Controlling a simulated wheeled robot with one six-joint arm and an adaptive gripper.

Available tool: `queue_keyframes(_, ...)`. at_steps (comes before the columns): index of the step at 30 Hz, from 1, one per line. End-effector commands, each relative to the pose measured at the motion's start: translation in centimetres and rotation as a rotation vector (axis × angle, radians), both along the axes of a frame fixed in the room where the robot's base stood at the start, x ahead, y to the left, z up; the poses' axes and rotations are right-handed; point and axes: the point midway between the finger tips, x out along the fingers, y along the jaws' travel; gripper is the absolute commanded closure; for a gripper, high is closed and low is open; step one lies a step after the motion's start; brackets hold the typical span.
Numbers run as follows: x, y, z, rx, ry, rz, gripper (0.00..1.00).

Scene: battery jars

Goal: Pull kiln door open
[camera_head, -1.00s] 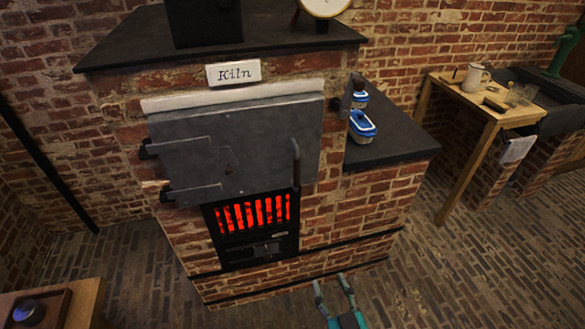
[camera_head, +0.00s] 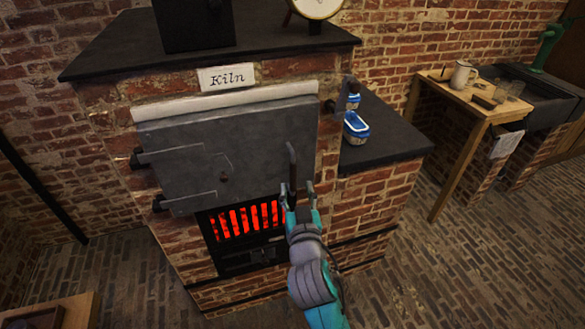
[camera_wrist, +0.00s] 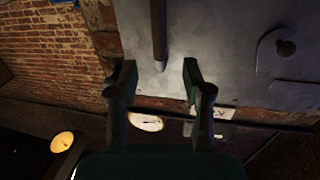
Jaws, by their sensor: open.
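The kiln door (camera_head: 190,150) is a grey metal plate on the brick kiln, with hinges on its left side. It looks shut. Its dark upright handle (camera_head: 292,163) is near the door's right edge. In the wrist view the handle (camera_wrist: 159,35) points down between my finger lines, and the door (camera_wrist: 215,45) fills the upper right. My gripper (camera_head: 298,190) is at the handle's lower end, with its fingers apart. In the wrist view my gripper (camera_wrist: 158,85) is open and empty, with the handle's end just beyond the fingertips. I cannot tell whether anything touches.
A red-glowing grate (camera_head: 247,220) is below the door. A dark side ledge (camera_head: 385,140) at the right holds blue-and-white jars (camera_head: 355,127). A wooden table (camera_head: 470,105) with a mug stands further right. The brick floor (camera_head: 440,270) in front is clear.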

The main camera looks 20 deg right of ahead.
Motion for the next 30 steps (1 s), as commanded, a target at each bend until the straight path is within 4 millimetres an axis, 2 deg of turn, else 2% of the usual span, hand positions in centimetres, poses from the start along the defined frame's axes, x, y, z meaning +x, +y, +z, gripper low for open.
queue_keyframes(6, 4.0, -0.9, 0.1, 0.0, -0.002, -0.002, 0.51)
queue_keyframes(12, 6.8, -1.4, 0.0, 0.001, 0.0, -0.001, 0.51)
queue_keyframes(18, 8.1, -1.7, 0.0, 0.0, -0.001, 0.0, 0.51)
queue_keyframes(27, 8.3, -1.7, 0.0, 0.0, -0.001, 0.0, 0.51)
queue_keyframes(28, 8.3, -1.7, 0.0, 0.0, -0.001, 0.0, 0.55)
queue_keyframes(30, 8.3, -1.7, 0.0, 0.0, -0.001, 0.0, 0.73)
